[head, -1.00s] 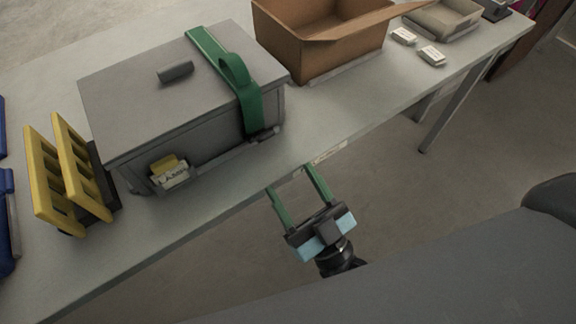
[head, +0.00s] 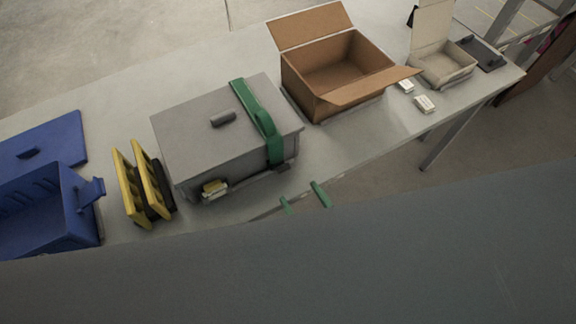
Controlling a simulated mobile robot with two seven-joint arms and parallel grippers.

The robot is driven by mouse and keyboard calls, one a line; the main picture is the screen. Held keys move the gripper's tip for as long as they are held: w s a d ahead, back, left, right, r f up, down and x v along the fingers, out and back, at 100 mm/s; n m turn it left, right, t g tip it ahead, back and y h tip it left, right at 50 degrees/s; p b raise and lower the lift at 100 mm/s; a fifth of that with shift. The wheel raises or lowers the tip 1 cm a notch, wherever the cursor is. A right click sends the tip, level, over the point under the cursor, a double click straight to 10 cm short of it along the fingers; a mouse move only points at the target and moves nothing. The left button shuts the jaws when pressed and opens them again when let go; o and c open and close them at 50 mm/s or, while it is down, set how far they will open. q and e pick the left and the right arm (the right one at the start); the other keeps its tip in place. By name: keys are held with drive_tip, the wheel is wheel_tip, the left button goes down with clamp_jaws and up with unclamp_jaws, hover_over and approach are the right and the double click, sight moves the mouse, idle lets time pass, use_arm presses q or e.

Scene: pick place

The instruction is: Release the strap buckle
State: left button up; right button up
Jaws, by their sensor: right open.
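A grey lidded box (head: 205,137) stands on the table with a green strap (head: 250,100) over its lid and down its front right side. The strap has a raised green loop, which looks like the buckle (head: 265,122), near the lid's front edge. A dark piece (head: 282,167) sits at the strap's lower end. My right gripper (head: 303,197) shows only its two green fingertips, apart and empty, at the table's front edge, below and right of the strap. The rest of it is hidden behind a large grey surface in the foreground. My left gripper is not in view.
A yellow rack (head: 135,190) and an open blue case (head: 45,215) stand left of the box. An open cardboard box (head: 320,95), small white packs (head: 424,103) and a beige container (head: 440,75) are to the right. The table (head: 350,140) is bare in front of the cardboard box.

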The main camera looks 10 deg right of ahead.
sight(281, 169)
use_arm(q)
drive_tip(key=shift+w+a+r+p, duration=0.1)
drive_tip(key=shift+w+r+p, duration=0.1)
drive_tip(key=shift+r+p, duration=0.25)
use_arm(e)
drive_tip(key=shift+x, duration=3.8)
drive_tip(key=shift+f, duration=0.1)
